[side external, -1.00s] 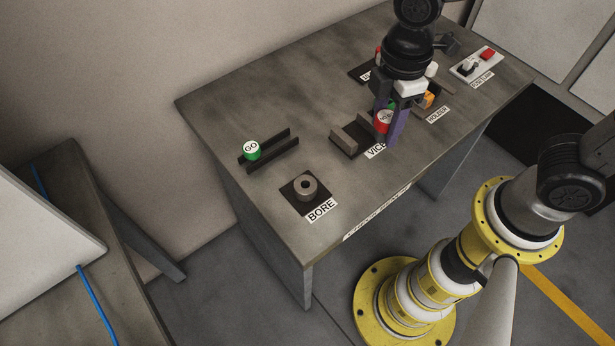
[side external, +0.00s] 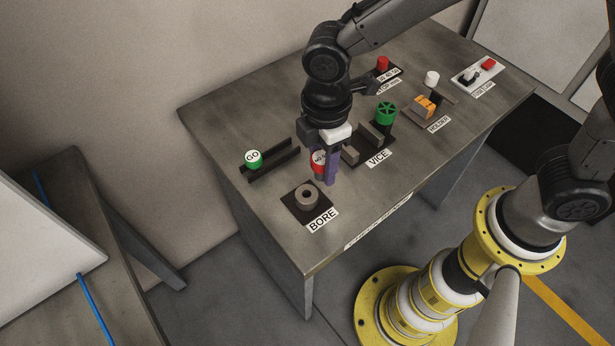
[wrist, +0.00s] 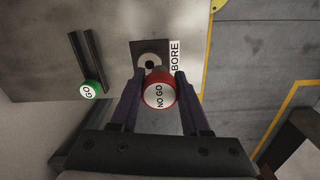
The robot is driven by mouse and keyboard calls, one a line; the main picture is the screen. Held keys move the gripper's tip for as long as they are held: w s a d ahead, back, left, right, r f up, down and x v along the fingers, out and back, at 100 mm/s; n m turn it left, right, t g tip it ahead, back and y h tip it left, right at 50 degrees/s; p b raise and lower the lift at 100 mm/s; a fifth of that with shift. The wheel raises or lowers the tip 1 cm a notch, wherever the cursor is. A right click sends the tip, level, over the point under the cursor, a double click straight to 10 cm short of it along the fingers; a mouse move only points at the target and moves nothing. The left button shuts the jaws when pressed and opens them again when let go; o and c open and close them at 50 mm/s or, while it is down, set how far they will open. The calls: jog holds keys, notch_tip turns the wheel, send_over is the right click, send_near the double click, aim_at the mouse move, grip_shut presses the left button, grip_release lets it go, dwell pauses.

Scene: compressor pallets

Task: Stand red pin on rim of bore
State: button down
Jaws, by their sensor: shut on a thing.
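The red pin (wrist: 159,91), with a white end face marked NO GO, is held between the two purple fingers of my gripper (wrist: 157,97). In the side external view, the red pin (side external: 318,160) shows partly behind a finger of my gripper (side external: 325,172), above the table. The bore is a grey ring (side external: 307,196) on a dark square plate labelled BORE, in front and left of my gripper. In the wrist view the bore ring (wrist: 150,62) lies just beyond the red pin, which overlaps its near edge in the picture. The pin appears apart from the ring.
A green GO pin (side external: 254,159) rests at a dark two-rail rack (side external: 272,165) left of my gripper. The vice (side external: 372,138), with a green handle (side external: 385,112), is to the right. The holder (side external: 424,106) and a red-button box (side external: 478,73) stand farther right.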

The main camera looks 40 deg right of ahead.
jog(key=shift+w+a+f, duration=0.25)
jog(key=shift+w+f, duration=0.1)
jog(key=shift+f, duration=0.7)
jog(key=shift+w+a+f, duration=0.3)
jog(key=shift+w+f, duration=0.05)
jog(key=shift+f, duration=0.65)
jog(key=shift+w+a+f, duration=0.25)
jog(key=shift+w+f, duration=0.1)
jog(key=shift+f, duration=0.7)
jog(key=shift+f, duration=0.4)
jog(key=shift+f, duration=0.1)
jog(key=shift+c, duration=1.9)
grip_release()
notch_tip(320, 180, up, 13)
